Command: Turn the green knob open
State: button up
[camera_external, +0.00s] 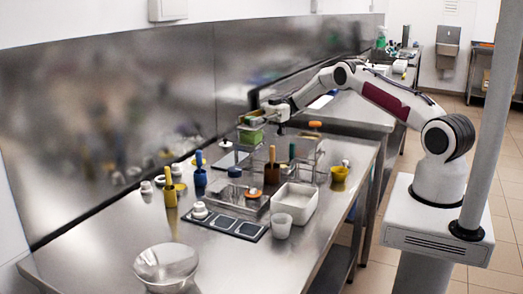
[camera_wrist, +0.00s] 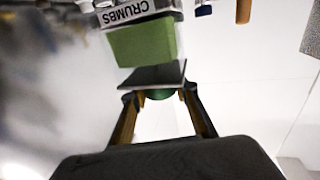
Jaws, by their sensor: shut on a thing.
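The green knob (camera_wrist: 160,94) shows in the wrist view as a dark green rounded piece between my fingertips, partly covered by a dark plate. My gripper (camera_wrist: 159,98) has one finger on each side of the knob and is shut on it. In the camera_external view my gripper (camera_external: 262,114) is above the far side of the steel table, by a light green block (camera_external: 250,135). The knob cannot be made out there. In the wrist view a green box (camera_wrist: 143,43) with a "CRUMBS" label lies beyond the dark plate.
On the steel table stand a white tub (camera_external: 294,203), a metal bowl (camera_external: 166,266), a yellow cup (camera_external: 340,173) and several coloured-handled tools in holders. A black panel with square pads (camera_external: 226,223) lies near the middle.

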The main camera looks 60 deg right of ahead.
jog(key=o, duration=1.1)
jog(key=shift+v, duration=6)
jog(key=shift+w, duration=0.1)
